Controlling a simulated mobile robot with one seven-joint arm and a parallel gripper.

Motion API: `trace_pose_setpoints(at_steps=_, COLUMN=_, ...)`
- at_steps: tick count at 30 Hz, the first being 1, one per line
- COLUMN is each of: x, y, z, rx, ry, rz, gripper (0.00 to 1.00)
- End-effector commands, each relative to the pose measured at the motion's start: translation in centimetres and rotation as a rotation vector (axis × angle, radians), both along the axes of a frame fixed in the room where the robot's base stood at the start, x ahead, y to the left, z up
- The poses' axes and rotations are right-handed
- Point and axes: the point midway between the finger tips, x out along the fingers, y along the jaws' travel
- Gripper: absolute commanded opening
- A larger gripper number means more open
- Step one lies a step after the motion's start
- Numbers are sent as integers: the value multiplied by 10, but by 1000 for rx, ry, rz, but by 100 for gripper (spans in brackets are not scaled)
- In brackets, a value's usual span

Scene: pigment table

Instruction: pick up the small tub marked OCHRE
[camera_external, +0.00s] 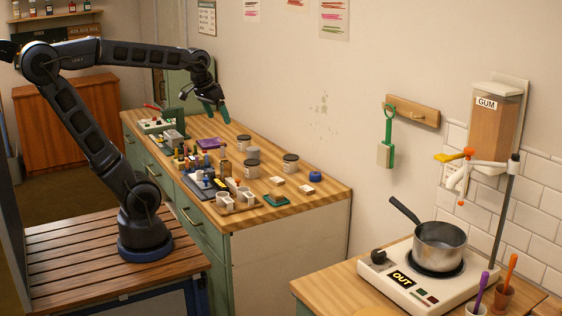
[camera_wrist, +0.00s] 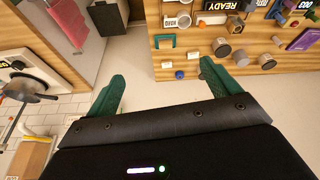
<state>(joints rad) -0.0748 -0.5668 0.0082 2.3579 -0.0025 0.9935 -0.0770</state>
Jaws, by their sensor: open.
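Several small tubs with dark lids stand on the wooden worktop in the external view: a back tub (camera_external: 243,143), a front tub (camera_external: 252,169) and a right tub (camera_external: 290,163). Their labels are too small to read, so I cannot tell which one is marked OCHRE. In the wrist view, likely tubs (camera_wrist: 221,47) show near the worktop's edge, also without readable labels. My gripper (camera_external: 218,111) is raised above the far part of the worktop, apart from the tubs. Its green fingers are spread and empty in the wrist view (camera_wrist: 162,86).
Two pale cups (camera_external: 236,200), a purple item (camera_external: 211,143), a blue round item (camera_external: 315,176), a green-framed piece (camera_external: 276,199) and small bottles crowd the worktop (camera_external: 300,199). The wall rises behind it. A pot (camera_external: 440,246) stands on a separate counter at right.

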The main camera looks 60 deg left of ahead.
Motion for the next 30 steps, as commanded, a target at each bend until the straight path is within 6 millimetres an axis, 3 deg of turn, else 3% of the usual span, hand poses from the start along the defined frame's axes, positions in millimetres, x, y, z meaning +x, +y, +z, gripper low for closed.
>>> trace_pose_setpoints(at_steps=6, x=64, y=30, z=25, rx=-27, ry=34, rz=119, gripper=88)
trace_pose_setpoints(at_steps=15, x=148, y=84, z=43, rx=-61, ry=74, rz=281, gripper=88)
trace_pose_setpoints(at_steps=23, x=218, y=142, z=42, rx=-90, ry=109, rz=421, gripper=88)
trace_pose_setpoints(at_steps=30, x=277, y=205, z=27, rx=-116, ry=138, rz=551, gripper=88)
